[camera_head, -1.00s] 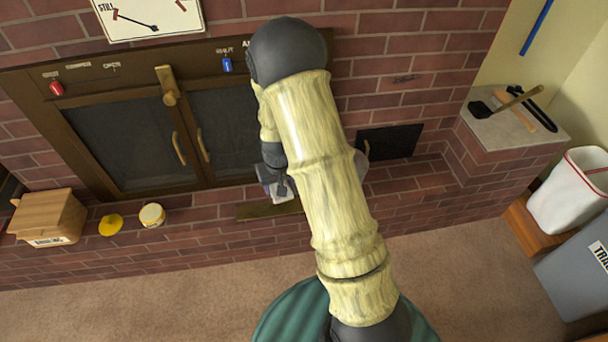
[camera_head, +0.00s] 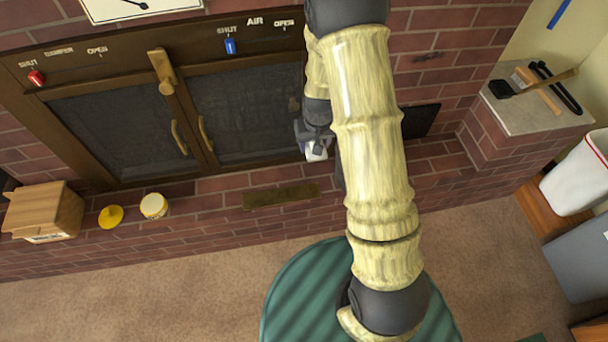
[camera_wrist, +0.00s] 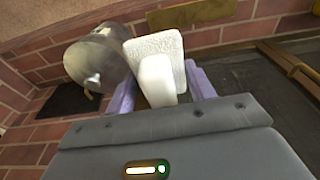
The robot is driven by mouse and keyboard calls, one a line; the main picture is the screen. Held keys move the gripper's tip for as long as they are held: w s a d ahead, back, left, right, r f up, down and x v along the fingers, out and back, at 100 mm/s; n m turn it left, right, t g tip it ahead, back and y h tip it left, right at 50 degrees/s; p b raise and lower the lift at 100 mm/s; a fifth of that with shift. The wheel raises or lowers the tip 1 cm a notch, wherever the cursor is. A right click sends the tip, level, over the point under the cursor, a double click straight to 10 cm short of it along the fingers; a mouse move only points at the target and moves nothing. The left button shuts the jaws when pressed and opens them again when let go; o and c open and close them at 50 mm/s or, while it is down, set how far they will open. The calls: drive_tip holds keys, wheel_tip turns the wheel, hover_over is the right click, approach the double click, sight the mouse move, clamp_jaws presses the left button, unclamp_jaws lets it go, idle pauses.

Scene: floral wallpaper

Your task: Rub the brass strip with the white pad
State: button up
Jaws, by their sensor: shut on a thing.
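The brass strip (camera_head: 281,195) lies flat on the brick hearth ledge in front of the glass doors. Its surface looks dull brown-gold. It also shows at the top of the wrist view (camera_wrist: 190,14). My gripper (camera_head: 314,146) is beyond the strip's right end in the head view, partly behind my arm. In the wrist view its purple fingers (camera_wrist: 160,90) are shut on the white pad (camera_wrist: 152,48), a pale block with a textured face. The pad shows as a small white patch in the head view (camera_head: 317,155), apart from the strip.
A grey metallic cylinder (camera_wrist: 95,62) stands close beside the pad; my arm mostly hides it in the head view. Glass doors (camera_head: 243,120) with brass handles rise behind the ledge.

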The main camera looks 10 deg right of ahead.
drive_tip(key=w+a+f+n+b, duration=0.1)
drive_tip(key=w+f+b, duration=0.1)
drive_tip(key=f+b, duration=0.7)
drive_tip(key=w+a+f+n+b, duration=0.1)
drive_tip(key=w+f+b, duration=0.1)
drive_tip(key=f+b, duration=0.7)
wheel_tip(320, 180, down, 6)
drive_tip(key=shift+w+a+f+b, duration=0.1)
drive_tip(key=shift+w+a+b, duration=0.1)
drive_tip(key=shift+a+b, duration=0.15)
drive_tip(key=shift+f, duration=0.1)
